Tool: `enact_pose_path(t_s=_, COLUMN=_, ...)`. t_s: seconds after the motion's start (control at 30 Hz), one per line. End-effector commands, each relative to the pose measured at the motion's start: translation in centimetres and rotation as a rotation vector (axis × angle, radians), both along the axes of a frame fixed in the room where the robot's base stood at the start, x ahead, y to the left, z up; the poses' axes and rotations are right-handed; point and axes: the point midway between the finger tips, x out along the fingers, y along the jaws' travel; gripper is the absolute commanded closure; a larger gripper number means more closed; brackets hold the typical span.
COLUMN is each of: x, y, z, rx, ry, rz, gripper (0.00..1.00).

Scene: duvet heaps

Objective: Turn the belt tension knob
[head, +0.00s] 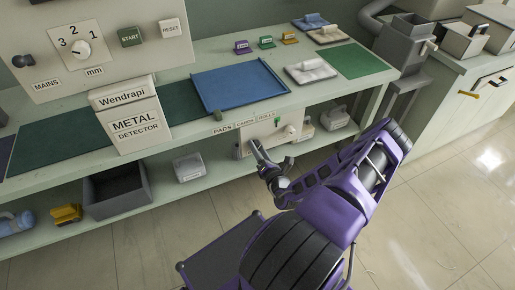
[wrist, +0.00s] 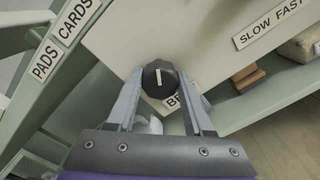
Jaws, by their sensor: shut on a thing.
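The belt tension knob (wrist: 158,76) is black and round with a white pointer line, on a pale panel (wrist: 130,38) in the wrist view. The pointer stands about upright in that picture. A label starting "BE" (wrist: 174,102) is partly hidden beside the knob. My gripper (wrist: 160,88) has one finger on each side of the knob and is shut on it. In the head view my gripper (head: 258,154) reaches the panel (head: 285,134) under the bench's front edge. The knob is hidden there by my gripper.
A "SLOW FAST" label (wrist: 268,22) is on the panel. A "PADS CARDS" strip (wrist: 62,40) runs along the bench edge. The bench (head: 185,72) holds a blue tray (head: 240,86) and a metal detector box (head: 130,115). A lower shelf holds a grey bin (head: 117,190). The tiled floor at right is clear.

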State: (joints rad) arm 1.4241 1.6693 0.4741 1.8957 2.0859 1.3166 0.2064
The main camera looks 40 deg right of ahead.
Motion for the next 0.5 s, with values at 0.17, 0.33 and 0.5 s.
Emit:
enact_pose_path(t_s=0.17, x=-0.08, y=0.05, z=-0.11, rx=0.005, ry=0.002, rz=0.0, gripper=1.0)
enact_pose_path(t_s=0.33, x=-0.09, y=0.06, z=-0.12, rx=0.005, ry=0.002, rz=0.0, gripper=1.0)
enact_pose_path(t_s=0.5, x=-0.06, y=0.04, z=-0.08, rx=0.003, ry=0.001, rz=0.001, gripper=0.23)
